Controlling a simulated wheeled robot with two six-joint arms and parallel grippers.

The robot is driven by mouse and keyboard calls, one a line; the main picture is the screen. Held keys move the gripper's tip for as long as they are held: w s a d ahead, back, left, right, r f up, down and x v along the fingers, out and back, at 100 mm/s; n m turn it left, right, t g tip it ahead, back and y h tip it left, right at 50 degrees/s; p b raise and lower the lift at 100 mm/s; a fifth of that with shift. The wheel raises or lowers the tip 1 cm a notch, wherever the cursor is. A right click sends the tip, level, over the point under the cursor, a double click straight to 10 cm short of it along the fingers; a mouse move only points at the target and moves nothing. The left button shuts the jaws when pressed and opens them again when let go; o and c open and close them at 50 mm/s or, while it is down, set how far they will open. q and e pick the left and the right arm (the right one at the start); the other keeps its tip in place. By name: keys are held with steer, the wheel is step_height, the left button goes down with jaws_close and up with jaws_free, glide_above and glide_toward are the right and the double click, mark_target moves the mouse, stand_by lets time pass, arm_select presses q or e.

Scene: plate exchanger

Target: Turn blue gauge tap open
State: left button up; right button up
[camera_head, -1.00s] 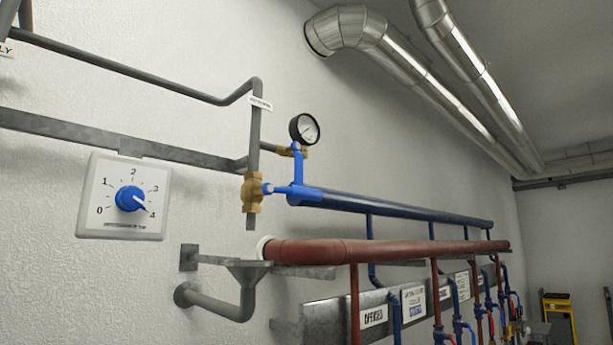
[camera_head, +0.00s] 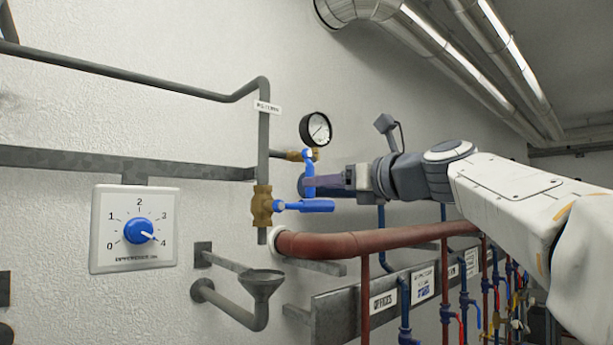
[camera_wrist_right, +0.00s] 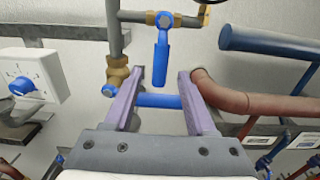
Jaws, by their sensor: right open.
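The blue gauge tap (camera_head: 308,166) sits on the short brass fitting below the round pressure gauge (camera_head: 316,129). Its lever hangs down, and it also shows in the right wrist view (camera_wrist_right: 161,60). My right gripper (camera_head: 309,182) is at the lever's height and comes in from the right. In the wrist view its purple fingers (camera_wrist_right: 161,75) are open, with the lower part of the lever appearing between them. I cannot tell whether either finger touches it. A second blue lever (camera_head: 308,205) lies level on the brass valve (camera_head: 262,206) just below. My left gripper is not in view.
A red pipe (camera_head: 380,240) runs below the gripper. The blue pipe (camera_wrist_right: 270,41) is largely hidden behind my right arm in the head view. A white dial box (camera_head: 137,228) and a grey funnel (camera_head: 261,279) are on the wall to the left.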

steer(key=shift+p+x, duration=0.65)
steer(key=shift+x, duration=1.6)
jaws_close()
